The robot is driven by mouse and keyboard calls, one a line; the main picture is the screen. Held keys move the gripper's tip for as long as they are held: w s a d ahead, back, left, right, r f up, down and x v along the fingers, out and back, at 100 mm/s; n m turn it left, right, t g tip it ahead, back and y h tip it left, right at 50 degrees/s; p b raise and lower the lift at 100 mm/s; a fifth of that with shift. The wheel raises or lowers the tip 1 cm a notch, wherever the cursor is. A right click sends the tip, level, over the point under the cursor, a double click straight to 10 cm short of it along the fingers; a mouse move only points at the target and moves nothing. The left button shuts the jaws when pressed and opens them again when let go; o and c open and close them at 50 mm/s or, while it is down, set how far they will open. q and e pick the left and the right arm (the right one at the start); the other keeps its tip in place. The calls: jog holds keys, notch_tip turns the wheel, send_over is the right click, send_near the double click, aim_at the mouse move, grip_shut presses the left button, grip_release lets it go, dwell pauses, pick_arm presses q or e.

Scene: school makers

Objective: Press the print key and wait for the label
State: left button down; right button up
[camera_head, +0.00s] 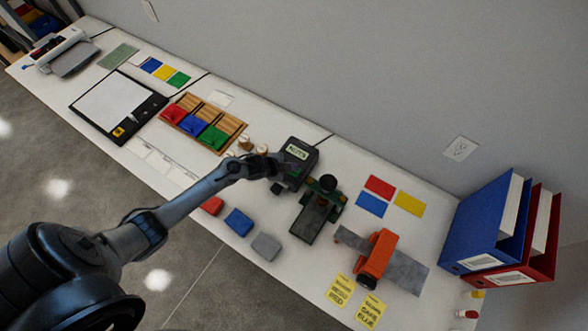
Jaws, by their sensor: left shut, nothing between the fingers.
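A dark grey box-shaped device (313,152), seemingly the label printer, stands near the middle of the white table, with a pale green panel bearing dark marks on its top. My left arm reaches in from the lower left. My left gripper (279,166) is shut and empty at the device's left front side. It hides part of that side, and I cannot tell whether it touches the device. The print key cannot be made out. No separate printed label is clearly visible at the device. My right gripper is not in view.
A dark green machine (312,216) stands close in front of the device. An orange and grey tool (379,258) is to the right. A wooden tray (240,126) with coloured bins is to the left. Red, blue and grey blocks (238,222) line the front edge. Binders (486,222) stand far right.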

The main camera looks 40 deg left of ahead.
pick_arm(q)
jog(key=shift+r, duration=0.1)
notch_tip(320, 180, up, 6)
jog(key=p, duration=0.5)
jog(key=shift+p, duration=0.35)
dwell(0.4)
jog(key=shift+s, duration=0.1)
